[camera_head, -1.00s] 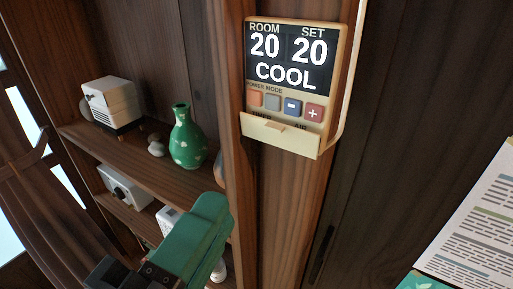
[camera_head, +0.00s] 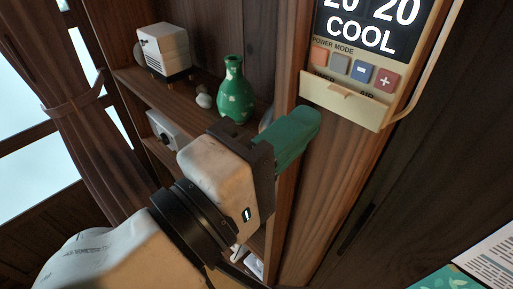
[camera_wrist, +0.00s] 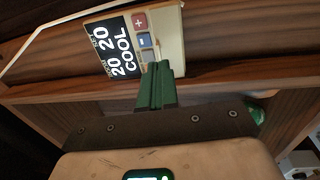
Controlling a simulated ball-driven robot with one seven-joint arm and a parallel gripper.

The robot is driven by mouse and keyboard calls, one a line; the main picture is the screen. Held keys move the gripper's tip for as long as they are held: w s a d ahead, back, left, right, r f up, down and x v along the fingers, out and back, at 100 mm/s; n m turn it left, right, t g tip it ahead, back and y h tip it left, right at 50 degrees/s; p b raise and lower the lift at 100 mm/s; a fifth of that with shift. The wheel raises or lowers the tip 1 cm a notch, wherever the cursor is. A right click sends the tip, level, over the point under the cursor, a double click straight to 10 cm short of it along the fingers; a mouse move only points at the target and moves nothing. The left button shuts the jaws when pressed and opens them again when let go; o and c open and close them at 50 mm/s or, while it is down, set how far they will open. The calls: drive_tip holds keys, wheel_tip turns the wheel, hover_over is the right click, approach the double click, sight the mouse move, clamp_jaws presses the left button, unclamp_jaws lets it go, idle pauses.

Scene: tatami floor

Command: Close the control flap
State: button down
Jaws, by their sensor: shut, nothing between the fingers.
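The control panel (camera_head: 360,50) is on the wooden post, its screen reading "COOL" above a row of several coloured buttons. Its cream control flap (camera_head: 345,104) hangs open at the panel's lower edge, leaving the buttons uncovered. My gripper (camera_head: 308,122) has green fingers, shut and empty, just below and left of the flap in the head view. In the wrist view the panel (camera_wrist: 118,48) lies sideways beyond my fingers (camera_wrist: 157,76). They overlap its lower part there, and I cannot tell whether they touch the flap.
A wooden shelf at the left holds a green vase (camera_head: 236,92), a white box-shaped device (camera_head: 164,48) and small stones (camera_head: 204,98). A printed sheet (camera_head: 492,256) is at the lower right. The dark wall right of the post looks clear.

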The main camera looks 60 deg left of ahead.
sight(342, 88)
drive_tip(key=shift+p+x, duration=0.4)
drive_tip(key=shift+x, duration=1.65)
drive_tip(key=w+r+p, duration=0.1)
drive_tip(key=p, duration=0.2)
drive_tip(key=shift+a+g+p, duration=0.1)
drive_tip(key=shift+g+p, duration=0.25)
drive_tip(key=shift+g, duration=0.05)
drive_tip(key=shift+w, duration=0.15)
drive_tip(key=shift+f, duration=0.1)
